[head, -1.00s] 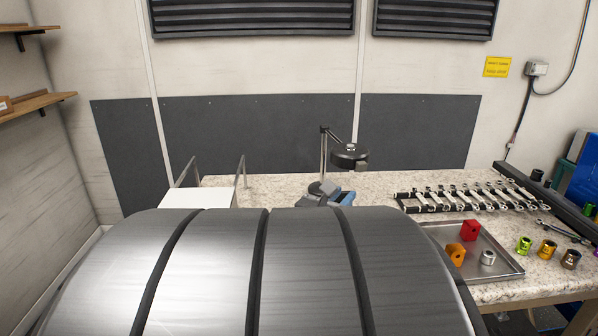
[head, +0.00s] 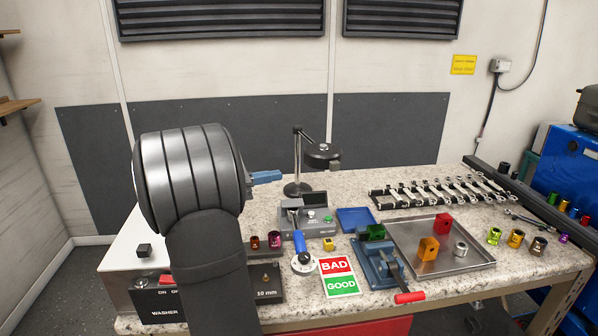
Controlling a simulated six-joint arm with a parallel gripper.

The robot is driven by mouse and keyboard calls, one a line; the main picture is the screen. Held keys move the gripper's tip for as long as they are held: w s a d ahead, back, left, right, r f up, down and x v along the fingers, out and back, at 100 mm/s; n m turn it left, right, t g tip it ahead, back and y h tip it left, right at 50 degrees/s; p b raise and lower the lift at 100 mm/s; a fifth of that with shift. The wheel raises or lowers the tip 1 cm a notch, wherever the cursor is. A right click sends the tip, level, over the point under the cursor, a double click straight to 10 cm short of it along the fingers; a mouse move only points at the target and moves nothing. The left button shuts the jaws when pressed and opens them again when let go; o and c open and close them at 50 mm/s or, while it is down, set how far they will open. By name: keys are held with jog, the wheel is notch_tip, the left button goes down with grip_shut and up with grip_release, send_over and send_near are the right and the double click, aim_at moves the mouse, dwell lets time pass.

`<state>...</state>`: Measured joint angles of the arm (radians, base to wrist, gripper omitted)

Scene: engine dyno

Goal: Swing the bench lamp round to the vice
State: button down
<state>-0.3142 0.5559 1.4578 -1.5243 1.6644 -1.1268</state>
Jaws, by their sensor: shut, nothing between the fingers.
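The bench lamp stands at the back of the bench, with a round dark base (head: 297,189), a thin upright post (head: 298,160) and a black round head (head: 322,155) reaching right. Its head is behind and left of the blue vice (head: 375,262), which has a red-tipped handle (head: 410,297) and sits near the front. A green block (head: 376,232) is at the vice's far side; whether it is clamped I cannot tell. My gripper (head: 268,177) shows as a blue piece beyond my wrist, left of the lamp post, shut and apart from the lamp. My wrist hides part of it.
A grey gauge box (head: 310,222) and blue tray (head: 356,219) lie between lamp and vice. A metal tray (head: 443,265) with blocks is right of the vice. A wrench rack (head: 430,194) is behind it. A BAD/GOOD card (head: 338,276) lies left of the vice.

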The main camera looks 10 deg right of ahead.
aim_at(331, 166)
jog(key=x, duration=1.3)
jog(key=shift+d, duration=0.25)
jog(key=shift+d, duration=0.15)
jog(key=w+d+n+t+y, duration=0.1)
jog(key=w+d+n+t, duration=0.1)
jog(key=d, duration=0.4)
jog(key=w+d+n+t+y, duration=0.1)
jog(key=d+n+t, duration=0.1)
jog(key=d, duration=0.4)
jog(key=shift+w+d+t, duration=0.2)
jog(key=shift+w+t, duration=0.2)
jog(key=shift+t, duration=0.5)
jog(key=shift+a, duration=0.1)
jog(key=s+d+v, duration=0.1)
jog(key=v, duration=1.2)
jog(key=shift+s+a+r, duration=0.2)
jog(key=shift+s+a, duration=0.2)
jog(key=shift+d, duration=0.1)
